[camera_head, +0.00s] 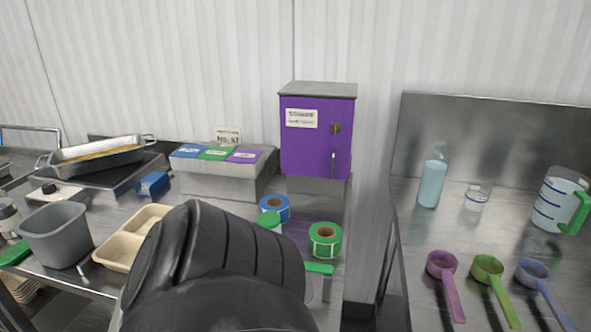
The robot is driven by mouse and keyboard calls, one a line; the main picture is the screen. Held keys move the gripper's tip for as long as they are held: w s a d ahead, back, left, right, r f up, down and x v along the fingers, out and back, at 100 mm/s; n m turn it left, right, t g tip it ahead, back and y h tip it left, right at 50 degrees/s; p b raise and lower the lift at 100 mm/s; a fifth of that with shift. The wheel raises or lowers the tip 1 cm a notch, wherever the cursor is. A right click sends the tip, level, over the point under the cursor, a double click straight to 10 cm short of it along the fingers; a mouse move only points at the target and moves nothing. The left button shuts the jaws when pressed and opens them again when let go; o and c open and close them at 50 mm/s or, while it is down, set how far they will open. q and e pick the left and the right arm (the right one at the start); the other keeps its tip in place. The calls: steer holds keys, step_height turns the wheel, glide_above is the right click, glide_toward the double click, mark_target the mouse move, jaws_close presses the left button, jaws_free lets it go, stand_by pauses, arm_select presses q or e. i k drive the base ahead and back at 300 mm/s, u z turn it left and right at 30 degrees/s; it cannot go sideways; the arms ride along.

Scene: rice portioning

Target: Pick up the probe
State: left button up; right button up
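I cannot make out a probe for certain. Neither gripper shows. A large black link of one of my arms fills the lower middle and hides part of the left counter, including part of the tan compartment tray (112,254). A small white device with a dark round part (57,193) lies at the left of the counter. A green flat item (15,253) lies at the far left edge.
On the left counter are a grey tub (58,236), a metal pan (100,152), a purple cabinet (316,138), a blue tape roll (275,207) and a green tape roll (325,239). The right counter holds a bottle (432,180), a jug (556,204) and scoops (488,269). A gap separates the counters.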

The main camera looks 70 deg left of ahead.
mark_target(150, 183)
steer(key=z, duration=0.4)
steer(key=k, duration=1.5)
steer(key=u, duration=1.2)
